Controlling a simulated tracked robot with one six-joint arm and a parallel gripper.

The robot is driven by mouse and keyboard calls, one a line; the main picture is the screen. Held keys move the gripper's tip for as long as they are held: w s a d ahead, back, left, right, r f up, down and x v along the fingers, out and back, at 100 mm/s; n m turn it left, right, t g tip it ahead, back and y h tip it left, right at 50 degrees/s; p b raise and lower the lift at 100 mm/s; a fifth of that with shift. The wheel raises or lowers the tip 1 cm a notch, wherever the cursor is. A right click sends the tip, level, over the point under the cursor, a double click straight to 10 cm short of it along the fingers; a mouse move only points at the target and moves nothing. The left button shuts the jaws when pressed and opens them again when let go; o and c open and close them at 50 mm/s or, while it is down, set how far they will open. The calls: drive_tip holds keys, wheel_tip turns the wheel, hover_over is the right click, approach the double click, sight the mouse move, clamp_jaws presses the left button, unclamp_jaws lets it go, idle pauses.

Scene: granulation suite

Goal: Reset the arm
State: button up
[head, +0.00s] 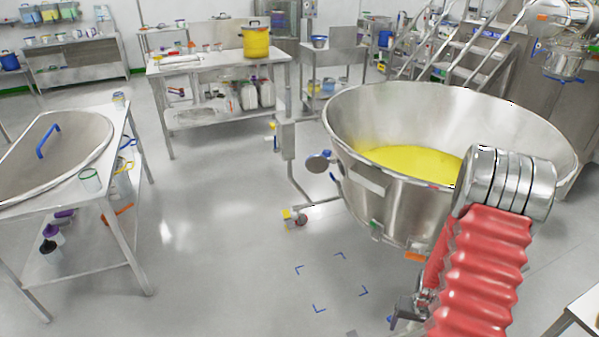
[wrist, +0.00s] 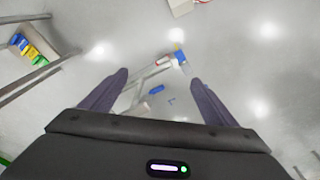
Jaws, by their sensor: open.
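In the wrist view my gripper (wrist: 158,75) is open, with its two dark fingers spread wide and nothing between them. Beyond the fingers is the grey floor, with a metal frame and small blue marks far off. In the head view my arm (head: 486,245) shows at the lower right as a red ribbed sleeve with metal rings, in front of a large steel bowl. My gripper cannot be made out in the head view.
The steel bowl (head: 350,120) holds yellow powder and stands close behind my arm. A bench (head: 215,62) with a yellow pot (head: 256,43) is at the back. A table (head: 125,120) stands left. Open floor (head: 225,220) lies between, with blue corner marks.

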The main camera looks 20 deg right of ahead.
drive_tip(key=s+a+r+n+t, duration=0.1)
drive_tip(key=a+r+n, duration=0.1)
drive_tip(key=a+r, duration=0.8)
drive_tip(key=s+a+r+n+t, duration=0.1)
drive_tip(key=a+r+n+t, duration=0.1)
drive_tip(key=a+r, duration=0.9)
drive_tip(key=s+a+r+n+t+y, duration=0.1)
drive_tip(key=a+r, duration=0.9)
drive_tip(key=r, duration=1.1)
drive_tip(key=shift+s+a+r+n+t, duration=0.2)
drive_tip(key=shift+s+n+t, duration=0.25)
drive_tip(key=shift+n, duration=0.45)
drive_tip(key=shift+f, duration=0.1)
drive_tip(key=shift+c, duration=0.2)
